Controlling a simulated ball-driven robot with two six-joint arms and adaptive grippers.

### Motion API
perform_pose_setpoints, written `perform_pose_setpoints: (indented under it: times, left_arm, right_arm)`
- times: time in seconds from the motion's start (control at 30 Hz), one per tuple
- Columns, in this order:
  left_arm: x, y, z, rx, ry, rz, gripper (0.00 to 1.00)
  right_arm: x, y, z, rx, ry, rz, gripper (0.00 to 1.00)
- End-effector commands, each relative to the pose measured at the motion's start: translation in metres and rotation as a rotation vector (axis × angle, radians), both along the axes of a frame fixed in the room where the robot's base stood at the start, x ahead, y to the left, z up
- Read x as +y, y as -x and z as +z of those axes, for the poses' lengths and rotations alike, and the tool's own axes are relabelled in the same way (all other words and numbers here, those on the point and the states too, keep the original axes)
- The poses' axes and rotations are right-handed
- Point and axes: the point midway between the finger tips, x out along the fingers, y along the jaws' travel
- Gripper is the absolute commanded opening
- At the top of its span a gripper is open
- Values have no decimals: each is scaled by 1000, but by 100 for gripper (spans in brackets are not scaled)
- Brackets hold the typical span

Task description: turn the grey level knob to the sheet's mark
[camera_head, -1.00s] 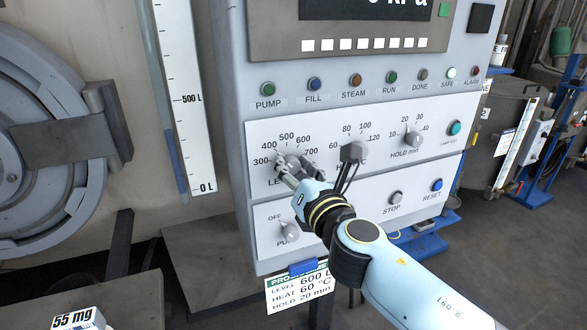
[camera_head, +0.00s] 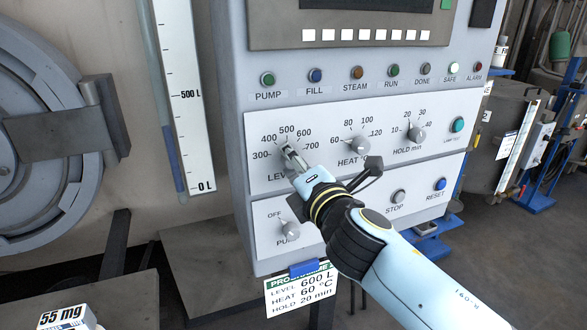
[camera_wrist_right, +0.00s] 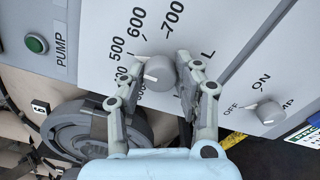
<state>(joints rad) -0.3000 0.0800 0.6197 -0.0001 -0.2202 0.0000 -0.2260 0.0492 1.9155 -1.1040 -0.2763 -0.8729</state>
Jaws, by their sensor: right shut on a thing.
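The grey level knob (camera_wrist_right: 160,73) sits between the fingertips of my right gripper (camera_wrist_right: 172,72) in the right wrist view. The gripper is shut on it. In the head view my right gripper (camera_head: 292,158) reaches the level dial from the lower right and hides most of the knob. The sheet (camera_head: 299,289) hangs below the panel and reads level 600 L, heat 60 °C, hold 20 min. My left gripper is not in view.
The heat knob (camera_head: 359,146) and hold knob (camera_head: 416,133) are to the right of the level dial. The pump knob (camera_head: 290,230) is below it. Stop (camera_head: 398,197) and reset (camera_head: 440,184) buttons are at lower right. A tall level gauge (camera_head: 186,95) stands left of the panel.

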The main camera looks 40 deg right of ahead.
Motion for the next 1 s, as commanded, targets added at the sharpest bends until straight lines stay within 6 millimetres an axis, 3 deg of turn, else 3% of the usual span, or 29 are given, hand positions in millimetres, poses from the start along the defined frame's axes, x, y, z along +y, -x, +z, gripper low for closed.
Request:
perform_pose_setpoints:
  times: [0.6, 1.0]
  left_arm:
    - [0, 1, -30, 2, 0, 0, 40]
    - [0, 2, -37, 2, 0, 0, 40]
  right_arm:
    - [0, 0, -2, -123, -516, -1, 0]
    - [0, 0, -1, -158, -668, -2, 0]
